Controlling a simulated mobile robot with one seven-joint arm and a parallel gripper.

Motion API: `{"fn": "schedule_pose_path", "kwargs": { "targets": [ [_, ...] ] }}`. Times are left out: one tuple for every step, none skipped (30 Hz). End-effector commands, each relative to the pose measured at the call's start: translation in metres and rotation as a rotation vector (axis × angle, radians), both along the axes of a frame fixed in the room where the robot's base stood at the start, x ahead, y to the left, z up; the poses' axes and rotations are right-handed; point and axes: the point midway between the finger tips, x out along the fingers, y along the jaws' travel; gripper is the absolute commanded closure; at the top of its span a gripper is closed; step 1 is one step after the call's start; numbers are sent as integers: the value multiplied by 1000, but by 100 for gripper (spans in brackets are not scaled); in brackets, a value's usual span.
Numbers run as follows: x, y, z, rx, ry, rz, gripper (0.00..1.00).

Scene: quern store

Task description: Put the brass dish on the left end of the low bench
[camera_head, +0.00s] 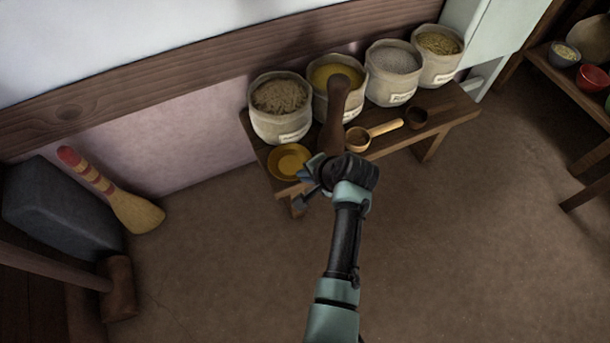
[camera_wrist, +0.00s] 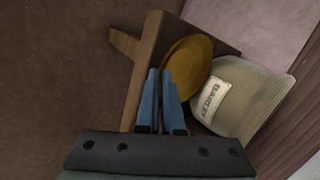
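The brass dish (camera_head: 289,162) is a shallow round yellow dish at the left end of the low bench (camera_head: 455,110), in front of the leftmost sack. In the wrist view, the dish (camera_wrist: 190,65) is over the bench top beside a labelled sack. My gripper (camera_head: 308,177) is at the dish's right side. Its two blue fingers (camera_wrist: 160,72) are close together at the dish's near rim and look shut on it. Whether the dish rests fully on the wood is hard to tell.
Several filled sacks (camera_head: 281,108) line the bench's back. A dark wooden pestle-like tool (camera_head: 336,110) rises beside my gripper. A wooden scoop (camera_head: 358,139) and a small dark cup (camera_head: 416,117) lie farther right. A brush (camera_head: 135,212) and mallet (camera_head: 118,287) are at left; the floor in front is clear.

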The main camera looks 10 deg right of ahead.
Motion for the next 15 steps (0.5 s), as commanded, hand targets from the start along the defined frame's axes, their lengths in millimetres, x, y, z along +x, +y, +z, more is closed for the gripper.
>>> {"fn": "schedule_pose_path", "kwargs": {
  "targets": [
    [0, 0, 1, 0, -1, -1, 100],
    [0, 0, 0, 1, -1, 0, 100],
    [0, 0, -1, 1, -1, 0, 100],
    [0, 0, -2, 1, -1, 0, 100],
    [0, 0, -3, 0, -1, -1, 100],
    [0, 0, -2, 0, 0, 0, 88],
    [0, 0, -2, 0, 0, 0, 83],
    [0, 0, -2, 0, 0, 0, 78],
    [0, 0, -2, 0, 0, 0, 70],
    [0, 0, -2, 0, 0, 0, 66],
    [0, 0, -2, 0, 0, 0, 66],
    [0, 0, -2, 0, 0, 0, 66],
    [0, 0, -2, 0, 0, 0, 66],
    [0, 0, -2, 0, 0, 0, 66],
    [0, 0, -2, 0, 0, 0, 66]
  ]
}}
